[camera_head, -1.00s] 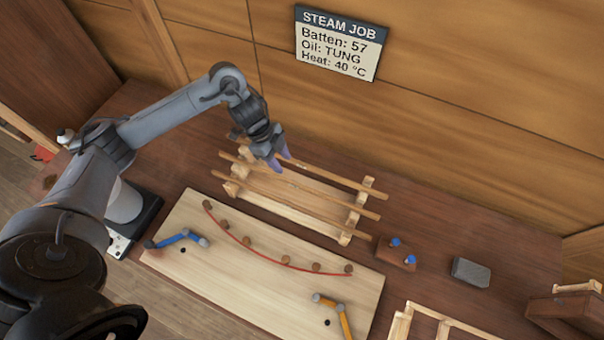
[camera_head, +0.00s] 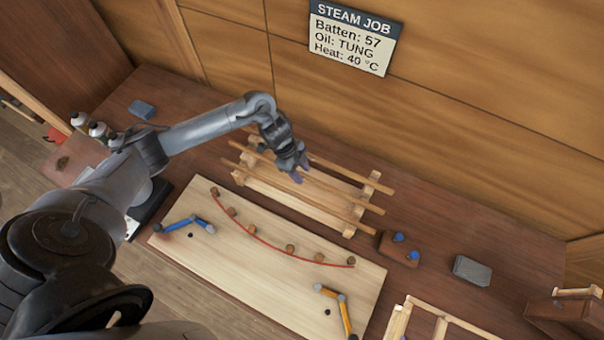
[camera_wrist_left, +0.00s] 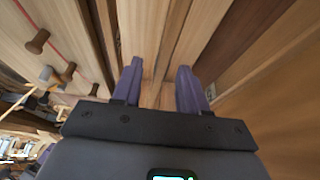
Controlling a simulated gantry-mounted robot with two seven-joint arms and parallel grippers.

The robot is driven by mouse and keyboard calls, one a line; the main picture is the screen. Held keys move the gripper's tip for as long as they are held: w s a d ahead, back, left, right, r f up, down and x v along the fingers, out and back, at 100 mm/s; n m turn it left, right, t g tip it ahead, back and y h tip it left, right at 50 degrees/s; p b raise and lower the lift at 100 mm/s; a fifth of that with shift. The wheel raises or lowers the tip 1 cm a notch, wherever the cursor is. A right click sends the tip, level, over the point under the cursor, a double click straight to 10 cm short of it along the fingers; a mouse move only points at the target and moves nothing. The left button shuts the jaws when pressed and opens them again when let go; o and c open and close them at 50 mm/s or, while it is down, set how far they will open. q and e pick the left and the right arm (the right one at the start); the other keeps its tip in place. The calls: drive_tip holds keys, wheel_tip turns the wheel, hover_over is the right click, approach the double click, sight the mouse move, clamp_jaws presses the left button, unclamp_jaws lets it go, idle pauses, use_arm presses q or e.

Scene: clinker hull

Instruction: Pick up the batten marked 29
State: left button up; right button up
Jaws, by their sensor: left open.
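Three thin wooden battens lie side by side across a pale rack: a back one (camera_head: 350,174), a middle one (camera_head: 340,192) and a front one (camera_head: 325,208). No number on them is readable in the head view. My left gripper (camera_head: 300,177) is open over the rack, pointing down near the middle batten, and hides part of it. In the left wrist view, the purple fingers of my left gripper (camera_wrist_left: 160,75) stand apart with wooden strips between and beyond them. A small mark shows beside the right finger, too small to read. My right gripper is not in view.
A pale board (camera_head: 215,250) with a red curved strip on pegs lies in front of the rack. A brown block with blue knobs (camera_head: 399,249) and a grey block (camera_head: 472,270) are to the right. A wall sign (camera_head: 352,38) reads "Batten: 57".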

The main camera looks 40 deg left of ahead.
use_arm(q)
clamp_jaws()
idle(0.5)
